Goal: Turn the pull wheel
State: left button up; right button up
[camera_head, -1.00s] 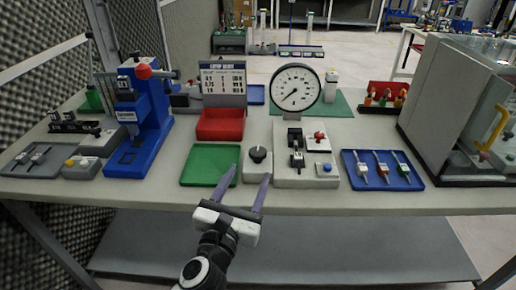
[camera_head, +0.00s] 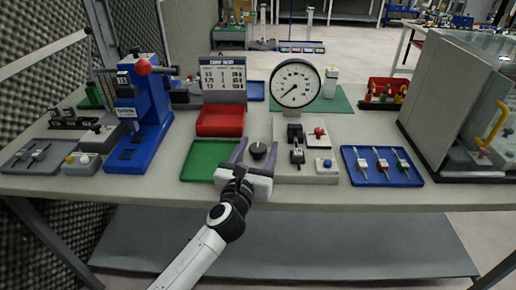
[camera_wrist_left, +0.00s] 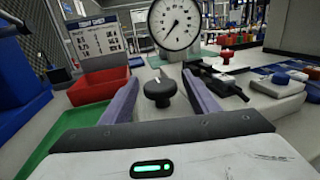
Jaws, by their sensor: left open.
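In the left wrist view the fingertips reach left and right of the knob, and a gap shows on both sides. My right gripper is in neither view.
A white-faced gauge (camera_head: 295,84) stands behind the knob. A green tray (camera_head: 200,160) and a red bin (camera_head: 220,122) are to the left. A switch panel (camera_head: 310,170) is close on the right, then a blue tray (camera_head: 410,179). A blue press (camera_head: 143,120) stands farther left.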

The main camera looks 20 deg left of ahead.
pick_arm(q)
jog(key=c, duration=1)
jog(key=shift+c, duration=0.2)
jog(key=shift+r, duration=0.1)
